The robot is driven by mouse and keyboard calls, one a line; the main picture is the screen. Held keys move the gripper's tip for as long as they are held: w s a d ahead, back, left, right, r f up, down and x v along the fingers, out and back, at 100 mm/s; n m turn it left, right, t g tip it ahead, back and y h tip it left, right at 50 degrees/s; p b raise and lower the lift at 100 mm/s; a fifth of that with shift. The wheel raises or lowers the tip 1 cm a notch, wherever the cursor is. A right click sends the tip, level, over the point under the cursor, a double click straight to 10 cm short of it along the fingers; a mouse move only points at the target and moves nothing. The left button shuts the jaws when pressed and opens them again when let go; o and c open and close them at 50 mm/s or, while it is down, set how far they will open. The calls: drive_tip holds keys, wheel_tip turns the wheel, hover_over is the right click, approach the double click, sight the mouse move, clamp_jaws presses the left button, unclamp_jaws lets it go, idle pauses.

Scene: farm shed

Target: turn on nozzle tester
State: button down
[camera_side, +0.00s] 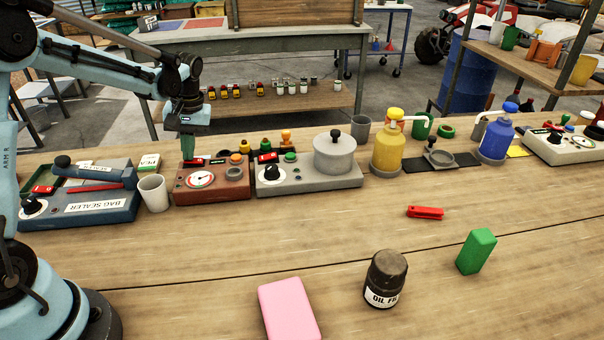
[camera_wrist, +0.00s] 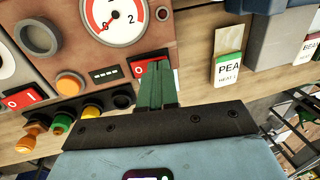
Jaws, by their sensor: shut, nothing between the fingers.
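The nozzle tester appears to be the brown box (camera_side: 236,190) with a round white gauge (camera_side: 200,181) in the side view. In the wrist view its brown panel (camera_wrist: 73,20) shows the gauge (camera_wrist: 115,14), a grey round knob (camera_wrist: 38,37), an orange button (camera_wrist: 70,83), a small dark display (camera_wrist: 105,74) and a red rocker switch (camera_wrist: 143,70). My gripper (camera_side: 190,160) is shut and empty, pointing down at the box's back left. Its green fingertips (camera_wrist: 157,70) overlap the red switch and hide part of it. I cannot tell whether they touch it or how the switch is set.
A white cup (camera_side: 153,194) and the bag sealer (camera_side: 95,208) stand left of the brown box. A grey device (camera_side: 310,180) with a pot and its own red switch (camera_side: 267,157) stands close on the right.

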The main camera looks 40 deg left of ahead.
drive_tip(key=shift+s+a+f+t+h, duration=0.1)
drive_tip(key=shift+a+f+t+h, duration=0.05)
drive_tip(key=shift+f+t+h, duration=0.25)
drive_tip(key=shift+w+d+r, duration=0.1)
drive_tip(key=shift+w+d, duration=0.55)
drive_tip(key=shift+d, duration=0.05)
wheel_tip(320, 180, up, 14)
drive_tip(key=w, duration=0.1)
drive_tip(key=shift+d, duration=0.45)
idle(0.4)
